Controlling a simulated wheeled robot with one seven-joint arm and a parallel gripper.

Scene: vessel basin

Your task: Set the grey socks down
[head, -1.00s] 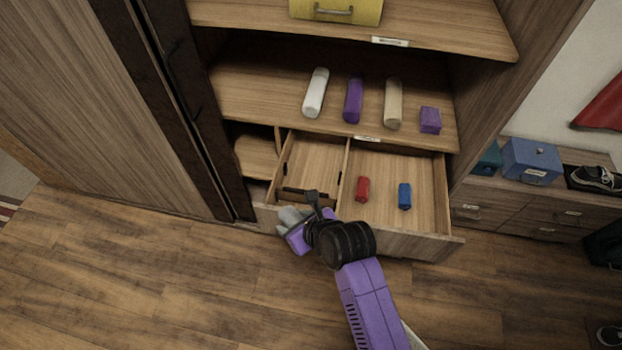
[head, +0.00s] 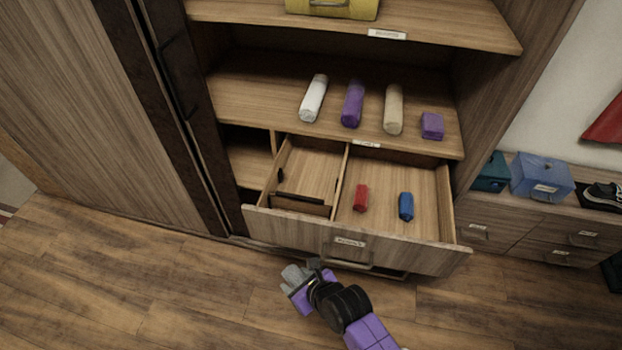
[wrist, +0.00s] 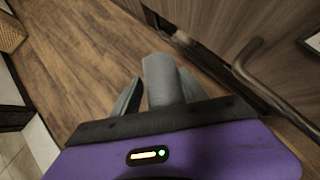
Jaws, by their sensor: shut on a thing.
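My gripper (head: 300,277) is in front of the open drawer (head: 290,226), low and outside it, over the floor side. It is shut on the grey socks (head: 291,272), a small grey roll that sticks out past the fingers. In the wrist view the grey socks (wrist: 160,78) show between the dark fingers, with wood floor beyond. The drawer's left compartment holds a dark-edged wooden piece (head: 302,200). Its right compartment holds a red roll (head: 361,197) and a blue roll (head: 406,206), with bare room around them.
The shelf above (head: 270,100) bears a white roll (head: 314,98), a purple roll (head: 353,104), a beige roll (head: 393,109) and a purple block (head: 432,126). The drawer's handle bar (wrist: 255,85) is close to my gripper on the right. The floor (head: 130,290) is clear at left.

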